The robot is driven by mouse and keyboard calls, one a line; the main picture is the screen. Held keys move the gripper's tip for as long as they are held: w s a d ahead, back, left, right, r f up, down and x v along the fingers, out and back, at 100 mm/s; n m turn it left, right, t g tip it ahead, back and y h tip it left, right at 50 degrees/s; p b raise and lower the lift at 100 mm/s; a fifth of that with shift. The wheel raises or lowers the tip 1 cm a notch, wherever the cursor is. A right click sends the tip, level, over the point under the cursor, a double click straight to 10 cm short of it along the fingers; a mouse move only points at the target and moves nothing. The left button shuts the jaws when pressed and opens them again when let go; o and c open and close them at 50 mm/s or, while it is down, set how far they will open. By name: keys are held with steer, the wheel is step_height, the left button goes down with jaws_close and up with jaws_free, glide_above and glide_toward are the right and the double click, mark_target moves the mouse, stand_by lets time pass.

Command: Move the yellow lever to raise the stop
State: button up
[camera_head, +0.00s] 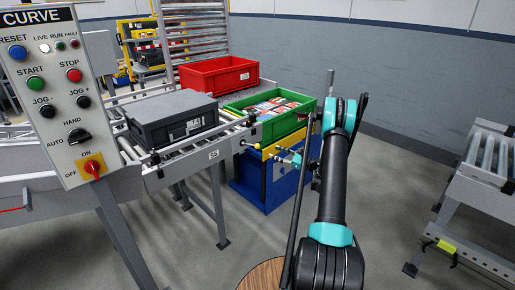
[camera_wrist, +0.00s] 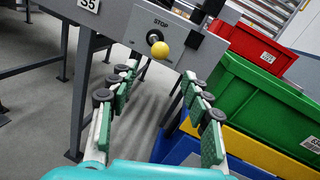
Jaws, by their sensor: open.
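The yellow lever shows in the wrist view as a round yellow knob (camera_wrist: 161,50) on a black pivot. It sits on a grey plate (camera_wrist: 205,50) marked STOP at the end of the conveyor frame. My gripper (camera_wrist: 160,76) is open and empty. Its two green-padded fingers point at the plate, with the knob ahead of and between their tips, apparently untouched. In the head view my gripper is small and partly hidden beside my arm, near the conveyor end. I cannot tell the position of the stop itself.
A grey closed tote (camera_head: 172,116) lies on the roller conveyor (camera_head: 130,152). A green crate (camera_head: 303,128) with packets stands on a blue and yellow stand (camera_head: 250,180) just right of the plate. A red crate (camera_head: 220,73) is behind. Another roller section (camera_head: 480,190) stands at right.

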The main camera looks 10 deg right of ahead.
mark_target(257, 146)
steer(key=x, duration=1.2)
steer(key=shift+c, duration=0.4)
